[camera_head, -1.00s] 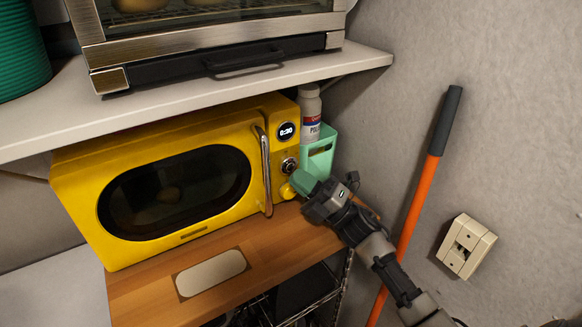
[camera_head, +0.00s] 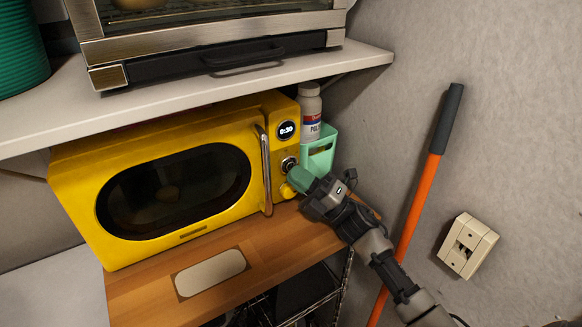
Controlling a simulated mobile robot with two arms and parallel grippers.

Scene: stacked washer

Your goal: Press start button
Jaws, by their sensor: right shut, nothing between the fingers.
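A yellow microwave (camera_head: 75,205) stands on a wooden board, its door with the dark oval window shut. Its round display (camera_head: 286,131) reads 0:30. My left gripper is not in view.
A toaster oven (camera_head: 210,40) sits on the shelf (camera_head: 240,88) above the microwave. A green caddy (camera_head: 319,152) with a white bottle (camera_head: 310,112) stands right of the microwave. An orange pole (camera_head: 415,210) leans near the wall, with a socket (camera_head: 467,245) beside it.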

